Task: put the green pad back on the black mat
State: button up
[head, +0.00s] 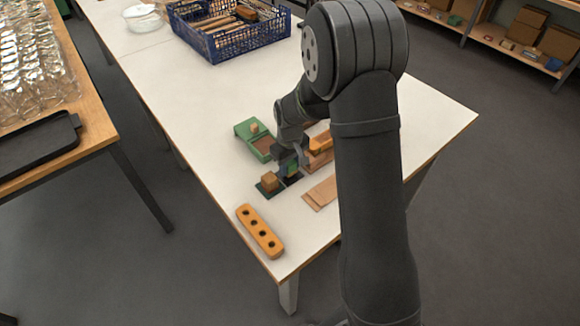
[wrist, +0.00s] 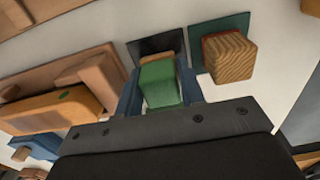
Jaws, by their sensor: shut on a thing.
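The green pad (wrist: 160,86), a small green block with a tan part at its far side, is between the fingers of my gripper (wrist: 160,90). My gripper is shut on it. The black mat (wrist: 146,47) lies just beyond the pad in the wrist view, partly hidden by it. I cannot tell whether the pad touches the mat. In the head view my gripper (head: 291,172) is low over the table at the black mat (head: 291,181), and the arm partly hides the pad.
A wooden block (wrist: 228,55) stands on a dark green mat (wrist: 235,22) right beside the black mat. An orange block with holes (head: 260,231), a green holder (head: 262,145) and wooden boards (head: 320,194) lie close by. A blue crate (head: 232,37) stands at the back; the table between is clear.

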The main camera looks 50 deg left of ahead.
aim_at(290, 162)
jog(key=shift+f, duration=0.5)
jog(key=shift+f, duration=0.15)
jog(key=o, duration=1)
jog(key=shift+c, duration=0.2)
notch_tip(290, 162, up, 12)
jog(key=shift+r, duration=0.15)
